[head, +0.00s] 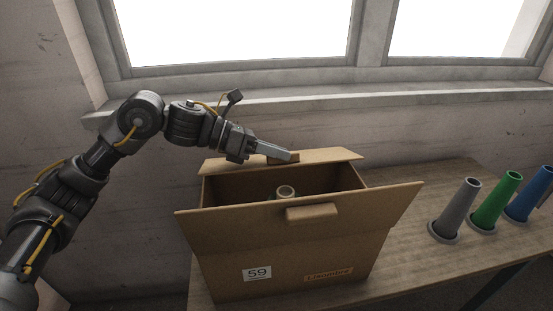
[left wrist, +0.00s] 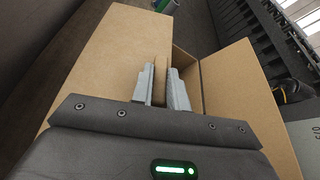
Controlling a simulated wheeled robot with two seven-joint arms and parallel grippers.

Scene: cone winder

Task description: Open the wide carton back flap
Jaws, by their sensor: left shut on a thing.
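The wide brown cardboard carton (head: 290,255) stands on the table with its top open. Its back flap (head: 333,156) lies folded outward beyond the back rim, toward the wall. My left gripper (head: 292,156) is shut on the brown tab of that flap. In the left wrist view the two grey fingers (left wrist: 162,90) hold the upright tab (left wrist: 160,72) between them. The front flap (head: 235,222) leans outward over the front wall and carries its own tab (head: 312,213). A pale cone tip (head: 286,191) shows inside the carton. My right gripper is not in view.
Grey (head: 456,210), green (head: 495,202) and blue (head: 529,196) cones stand on the wooden table (head: 400,258) at right. A window sill (head: 330,98) and wall are close behind the carton. Bare tabletop shows between carton and cones.

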